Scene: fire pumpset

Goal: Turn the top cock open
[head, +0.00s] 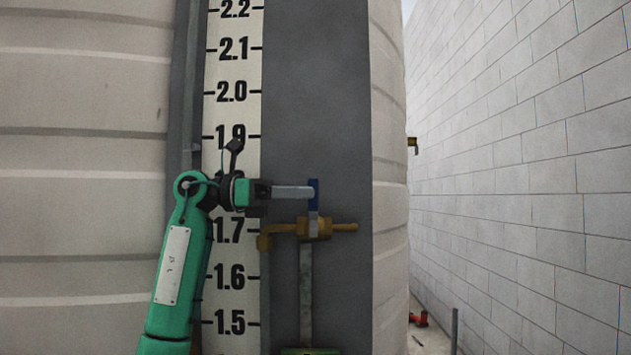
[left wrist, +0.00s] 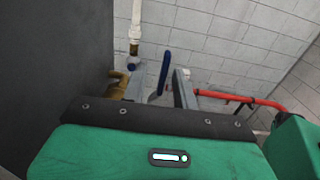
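The top cock has a brass body (head: 314,228) mounted at the grey strip beside the level scale, with a brass spout bending down on its left. Its blue lever (head: 314,188) stands upright above the body. My left gripper (head: 308,192) reaches in from the left, its fingertips level with the lever. In the left wrist view the blue lever (left wrist: 164,73) shows between the two fingers of my left gripper (left wrist: 160,84), with gaps visible on both sides. Whether a finger touches it I cannot tell. My right gripper is not in view.
The tank wall (head: 85,150) and the level scale (head: 232,110) stand close behind my left arm. A vertical pipe (head: 306,290) runs below the cock. A grey block wall (head: 530,190) is at the right. A red pipe (left wrist: 240,98) shows in the left wrist view.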

